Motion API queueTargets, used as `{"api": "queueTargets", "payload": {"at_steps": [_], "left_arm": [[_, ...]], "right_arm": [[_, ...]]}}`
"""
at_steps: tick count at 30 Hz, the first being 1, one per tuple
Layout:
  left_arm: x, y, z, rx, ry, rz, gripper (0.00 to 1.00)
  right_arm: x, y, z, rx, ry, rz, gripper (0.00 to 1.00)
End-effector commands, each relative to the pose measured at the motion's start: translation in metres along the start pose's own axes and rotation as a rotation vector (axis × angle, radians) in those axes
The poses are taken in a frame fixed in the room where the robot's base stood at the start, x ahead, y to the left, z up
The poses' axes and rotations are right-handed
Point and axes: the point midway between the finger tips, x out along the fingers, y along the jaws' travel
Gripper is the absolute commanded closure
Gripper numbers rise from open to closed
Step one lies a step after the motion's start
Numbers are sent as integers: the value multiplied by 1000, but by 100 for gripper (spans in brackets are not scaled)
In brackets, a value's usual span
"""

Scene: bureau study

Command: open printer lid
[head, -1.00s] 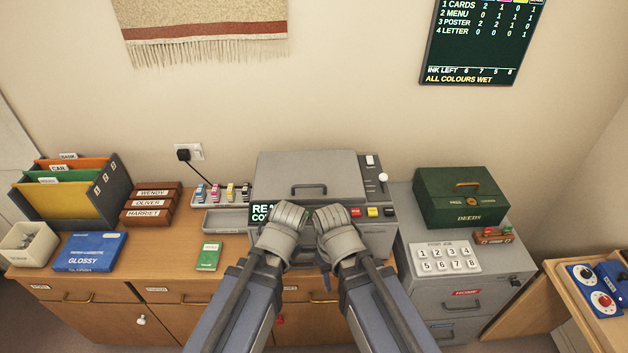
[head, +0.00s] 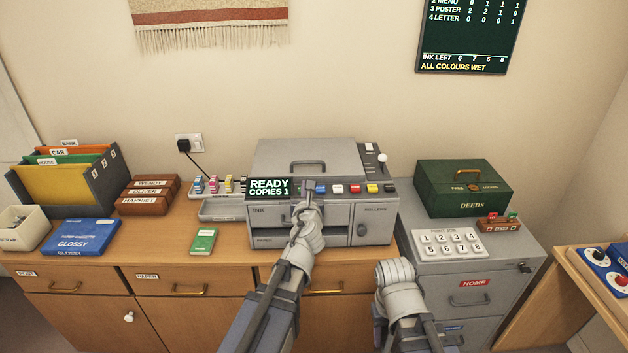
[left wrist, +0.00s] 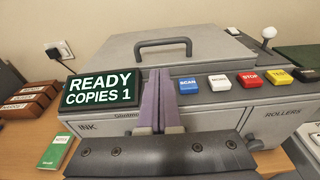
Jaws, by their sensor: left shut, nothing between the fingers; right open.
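The grey printer (head: 262,236) stands on the wooden desk, its display reading READY, COPIES 1. Its flat lid (head: 340,160) is closed, with a dark handle (head: 307,163) on top; the handle also shows in the left wrist view (left wrist: 163,44). My left gripper (head: 312,187) is at the printer's front edge, between the display and the blue button, below and in front of the handle. In the left wrist view its fingers (left wrist: 160,80) are shut and empty. My right gripper (head: 394,270) is open, low in front of the printer's right side; its fingertips are hard to make out.
A row of coloured buttons (head: 338,189) runs along the printer front, with a white-knobbed lever (head: 382,158) at right. Ink cartridges (head: 228,184) and a green pack (head: 203,242) lie left. A grey cabinet (head: 480,268) with a keypad (head: 450,243) and green deed box (head: 463,189) stands right.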

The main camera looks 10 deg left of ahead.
Motion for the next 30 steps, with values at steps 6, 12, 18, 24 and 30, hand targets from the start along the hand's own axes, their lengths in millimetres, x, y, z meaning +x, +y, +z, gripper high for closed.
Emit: {"api": "queueTargets", "payload": {"at_steps": [6, 12, 18, 24, 30], "left_arm": [[8, 0, 0, -3, 1, 1, 100], [32, -1, 0, -4, 2, 3, 100], [68, -1, -1, -5, 2, 3, 100], [96, 0, -1, -6, 3, 3, 100], [100, 0, 0, -5, 2, 2, 100]], "right_arm": [[1, 0, 0, 0, 0, 0, 50], [4, 0, 0, 0, 0, 0, 50], [10, -1, 0, 0, 0, 0, 50], [13, -1, -1, 0, 0, 0, 50], [13, -1, -1, 0, 0, 0, 50]]}}
